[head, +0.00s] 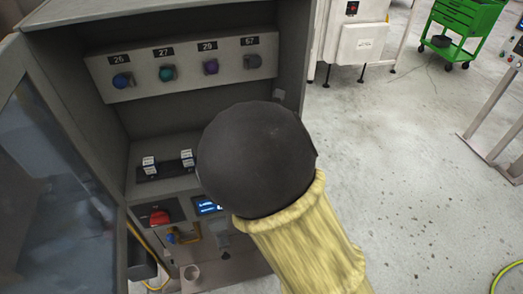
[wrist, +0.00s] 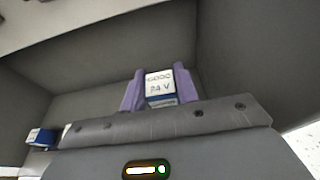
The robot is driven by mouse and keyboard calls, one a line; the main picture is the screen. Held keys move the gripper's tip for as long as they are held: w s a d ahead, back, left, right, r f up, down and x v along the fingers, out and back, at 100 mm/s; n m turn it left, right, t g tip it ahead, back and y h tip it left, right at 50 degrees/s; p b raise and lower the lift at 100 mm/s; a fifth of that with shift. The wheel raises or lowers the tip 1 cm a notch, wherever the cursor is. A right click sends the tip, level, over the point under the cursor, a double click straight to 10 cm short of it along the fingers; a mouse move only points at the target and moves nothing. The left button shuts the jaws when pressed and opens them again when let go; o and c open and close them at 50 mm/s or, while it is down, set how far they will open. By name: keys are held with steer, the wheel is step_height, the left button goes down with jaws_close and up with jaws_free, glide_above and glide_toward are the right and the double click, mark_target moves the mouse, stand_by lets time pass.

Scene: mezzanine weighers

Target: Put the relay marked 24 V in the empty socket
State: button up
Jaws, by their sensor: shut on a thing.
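My gripper (wrist: 159,82) shows in the wrist view with its two purple fingers shut on a white and blue relay (wrist: 160,90). The label on this relay reads 24 V, with smaller, unclear print above it. In the head view my dark round arm link hides the gripper and the held relay. One such relay (wrist: 40,137) also shows at the left of the wrist view. I cannot make out the empty socket; my arm covers the shelf's right part.
The grey cabinet (head: 205,119) stands open, its glazed door (head: 62,150) swung out at left. A panel with several coloured knobs (head: 95,68) runs above the shelf. Below are a red switch (head: 159,216) and a small lit display (head: 207,206).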

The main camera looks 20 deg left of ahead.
steer(key=shift+f, duration=0.1)
step_height(320, 180, down, 6)
steer(key=shift+w+r+p, duration=0.1)
steer(key=shift+r+p, duration=0.05)
steer(key=shift+p, duration=0.8)
steer(key=shift+a, duration=0.1)
step_height(320, 180, down, 4)
steer(key=shift+r+p, duration=0.1)
steer(key=shift+p, duration=0.65)
steer(key=shift+f, duration=0.2)
